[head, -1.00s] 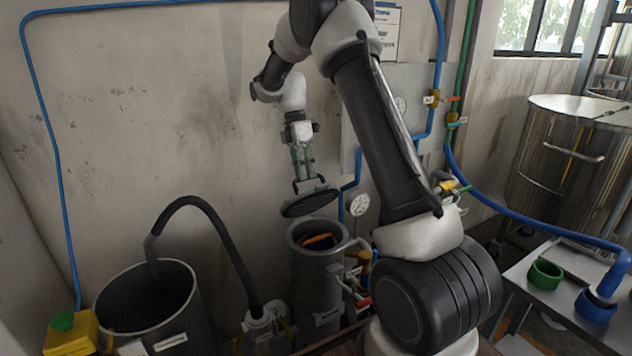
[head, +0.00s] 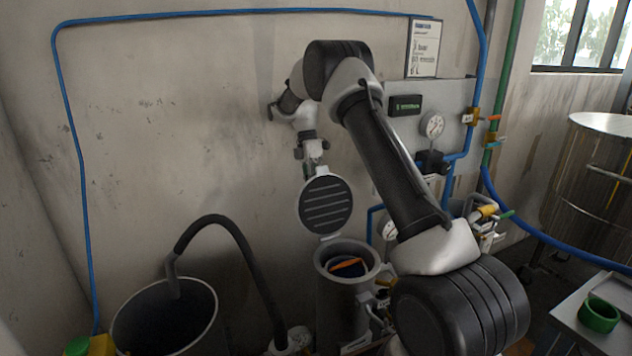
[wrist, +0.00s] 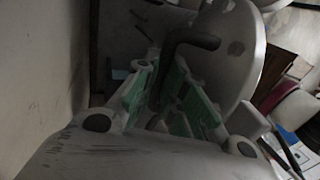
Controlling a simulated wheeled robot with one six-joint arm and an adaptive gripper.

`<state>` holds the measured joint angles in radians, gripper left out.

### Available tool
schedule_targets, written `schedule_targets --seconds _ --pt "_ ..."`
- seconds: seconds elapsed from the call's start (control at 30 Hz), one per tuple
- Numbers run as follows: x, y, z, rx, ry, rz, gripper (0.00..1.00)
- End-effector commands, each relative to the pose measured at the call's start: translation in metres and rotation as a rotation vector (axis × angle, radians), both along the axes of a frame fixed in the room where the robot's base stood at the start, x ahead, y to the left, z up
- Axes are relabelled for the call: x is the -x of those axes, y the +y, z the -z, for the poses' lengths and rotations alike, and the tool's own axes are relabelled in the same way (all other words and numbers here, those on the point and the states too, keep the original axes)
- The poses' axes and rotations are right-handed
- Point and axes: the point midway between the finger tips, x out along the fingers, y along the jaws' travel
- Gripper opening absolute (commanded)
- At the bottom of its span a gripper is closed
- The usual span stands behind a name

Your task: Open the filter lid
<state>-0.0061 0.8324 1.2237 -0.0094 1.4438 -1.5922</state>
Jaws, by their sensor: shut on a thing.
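The filter lid (head: 325,206) is a dark round disc that stands nearly upright at the back rim of the filter housing (head: 334,300), its ribbed underside facing the head camera. The housing is an open grey cylinder with something orange and dark inside. My gripper (head: 314,168) is behind the lid, its fingertips partly hidden by it. In the wrist view my gripper (wrist: 170,92) is shut on the lid's dark bent handle (wrist: 190,40), with green pads on both sides. The lid's pale outer face (wrist: 245,55) fills the upper right there.
A large grey bin (head: 150,325) with a black hose (head: 245,250) stands to the left. A wall panel with a gauge (head: 432,126) and blue pipes are behind my arm. A steel tank (head: 590,185) and a green ring (head: 599,315) on a table are at the right.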

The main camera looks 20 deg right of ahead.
Motion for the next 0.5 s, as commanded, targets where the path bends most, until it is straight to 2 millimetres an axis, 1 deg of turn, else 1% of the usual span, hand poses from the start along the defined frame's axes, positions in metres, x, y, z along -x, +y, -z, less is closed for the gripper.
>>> schedule_targets --seconds 0.2,0.5 --pt "-0.0043 0.0003 0.0060 -0.001 -0.003 -0.004 0.00" --pt "-0.0062 0.0002 0.0066 -0.001 -0.007 -0.004 0.00"
